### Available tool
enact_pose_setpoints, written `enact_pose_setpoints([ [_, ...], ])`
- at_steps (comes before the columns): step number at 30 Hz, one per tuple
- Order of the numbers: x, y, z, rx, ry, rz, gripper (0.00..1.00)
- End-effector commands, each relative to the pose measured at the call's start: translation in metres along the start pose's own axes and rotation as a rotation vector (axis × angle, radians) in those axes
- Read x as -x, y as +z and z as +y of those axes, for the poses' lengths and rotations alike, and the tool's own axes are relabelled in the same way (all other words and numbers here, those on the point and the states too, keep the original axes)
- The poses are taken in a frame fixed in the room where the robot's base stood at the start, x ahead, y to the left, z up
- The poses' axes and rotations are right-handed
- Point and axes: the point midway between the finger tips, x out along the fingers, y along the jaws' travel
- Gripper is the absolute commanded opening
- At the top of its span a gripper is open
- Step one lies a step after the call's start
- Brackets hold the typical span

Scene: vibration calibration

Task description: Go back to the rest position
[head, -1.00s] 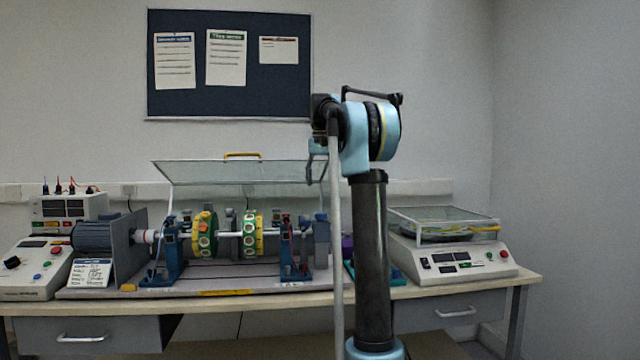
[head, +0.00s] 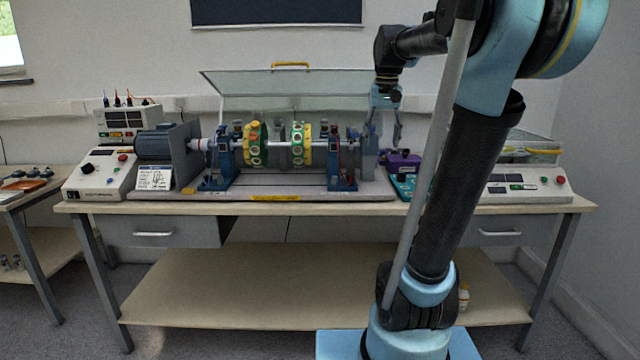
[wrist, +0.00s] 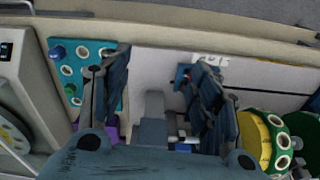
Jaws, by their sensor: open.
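My gripper (head: 385,100) hangs at the right end of the rotor rig, in front of the lifted clear cover. In the wrist view my gripper (wrist: 158,85) has its two fingers spread apart, with nothing between them. The rig (head: 290,192) stands on the workbench (head: 240,208), with a shaft carrying two green and yellow discs (head: 255,146). A teal tray with holes (wrist: 78,65) and a purple object (head: 402,161) lie right of the rig. My arm hides part of the bench's right side.
A control box (head: 100,176) stands at the left of the bench, and a white instrument with a clear lid (head: 525,184) at the right. A second table (head: 22,192) is at the far left. The lower shelf (head: 240,285) is mostly bare.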

Motion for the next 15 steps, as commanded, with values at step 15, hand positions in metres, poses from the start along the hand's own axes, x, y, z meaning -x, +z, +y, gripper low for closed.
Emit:
enact_pose_setpoints([
  [15, -0.135, 0.153, 0.022, 0.085, -0.004, 0.059, 0.57],
])
